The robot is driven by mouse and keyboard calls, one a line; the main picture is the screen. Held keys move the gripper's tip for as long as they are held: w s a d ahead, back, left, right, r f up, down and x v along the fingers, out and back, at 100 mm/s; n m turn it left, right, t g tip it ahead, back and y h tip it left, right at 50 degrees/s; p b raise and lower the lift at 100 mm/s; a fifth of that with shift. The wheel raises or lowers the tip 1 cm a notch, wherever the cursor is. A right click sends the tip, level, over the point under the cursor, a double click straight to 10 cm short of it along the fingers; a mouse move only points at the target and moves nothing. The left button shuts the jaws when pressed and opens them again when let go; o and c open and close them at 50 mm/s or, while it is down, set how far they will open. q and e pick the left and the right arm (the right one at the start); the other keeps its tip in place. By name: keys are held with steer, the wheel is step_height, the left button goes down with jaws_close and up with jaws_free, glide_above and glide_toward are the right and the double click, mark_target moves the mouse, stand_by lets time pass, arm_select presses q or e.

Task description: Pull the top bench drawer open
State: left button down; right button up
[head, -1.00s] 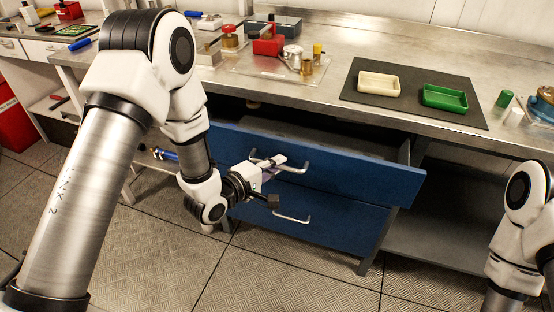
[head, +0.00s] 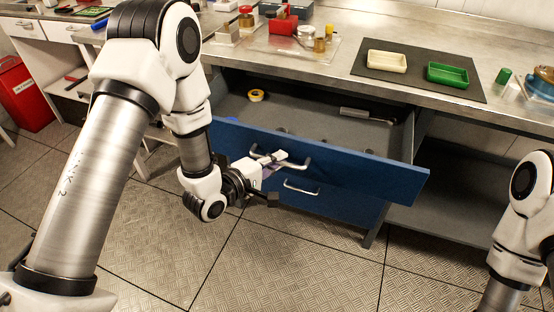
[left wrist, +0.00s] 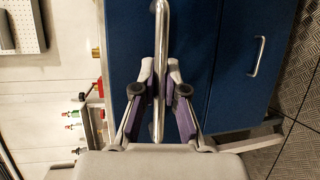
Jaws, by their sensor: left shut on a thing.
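The top bench drawer (head: 350,163) has a blue front and stands well out from the bench, so its grey inside shows. Its metal bar handle (head: 296,165) also shows in the left wrist view (left wrist: 160,45), running between the fingers. My left gripper (head: 279,158) is shut on this handle; its two purple-padded fingers (left wrist: 161,85) lie on either side of the bar. The lower drawer (head: 345,205) is shut, with its own handle (head: 301,188). Of my right arm, only links show at the right edge; its gripper is out of view.
Inside the drawer lie a yellow tape roll (head: 256,95) and a grey tool (head: 365,116). A red bin (head: 24,94) stands far left. The floor in front is clear.

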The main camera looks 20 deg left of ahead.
arm_select(q)
steer(key=c, duration=1.5)
jaws_free()
steer(key=v, duration=0.7)
steer(key=shift+s, duration=0.15)
steer(key=shift+a, duration=0.1)
